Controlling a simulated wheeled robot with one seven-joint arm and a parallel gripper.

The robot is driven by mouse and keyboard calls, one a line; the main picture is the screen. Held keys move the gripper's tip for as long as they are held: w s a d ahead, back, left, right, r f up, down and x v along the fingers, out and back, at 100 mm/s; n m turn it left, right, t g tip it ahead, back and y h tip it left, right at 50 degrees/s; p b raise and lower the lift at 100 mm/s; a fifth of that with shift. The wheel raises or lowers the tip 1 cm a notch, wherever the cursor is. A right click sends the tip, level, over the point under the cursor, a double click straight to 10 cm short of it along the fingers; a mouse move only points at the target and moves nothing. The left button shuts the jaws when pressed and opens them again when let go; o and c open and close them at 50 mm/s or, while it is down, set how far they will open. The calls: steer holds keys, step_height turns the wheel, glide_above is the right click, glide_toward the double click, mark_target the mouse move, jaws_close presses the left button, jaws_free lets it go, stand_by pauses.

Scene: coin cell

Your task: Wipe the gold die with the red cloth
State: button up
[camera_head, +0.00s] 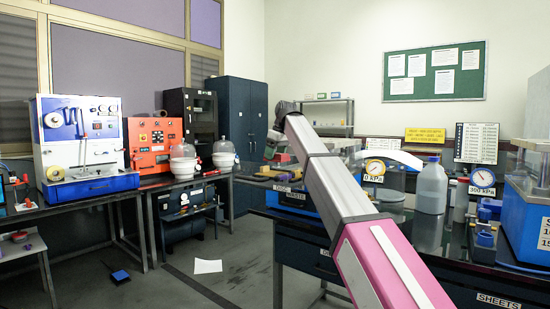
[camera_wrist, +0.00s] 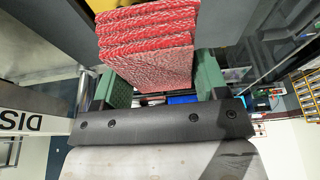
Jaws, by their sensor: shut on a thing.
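In the wrist view a red cloth (camera_wrist: 150,50), folded into a thick stack with whitish flecks, sits between the two green fingers of my gripper (camera_wrist: 165,80). My gripper is shut on the cloth. A small patch of yellow or gold shows behind the cloth at the top edge, but I cannot tell whether it is the gold die. In the head view my gripper (camera_head: 283,155) is at the far end of my arm, above the dark bench, small and partly hidden by the arm.
A blue-and-white machine (camera_head: 80,145) and an orange machine (camera_head: 153,145) stand on the left bench. On the right bench are a grey bottle (camera_head: 431,187), a 0 kPa gauge (camera_head: 375,168) and a 300 kPa gauge (camera_head: 482,177). A white sheet (camera_head: 208,266) lies on the open floor.

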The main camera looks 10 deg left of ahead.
steer(key=shift+r, duration=0.1)
steer(key=shift+r, duration=1.4)
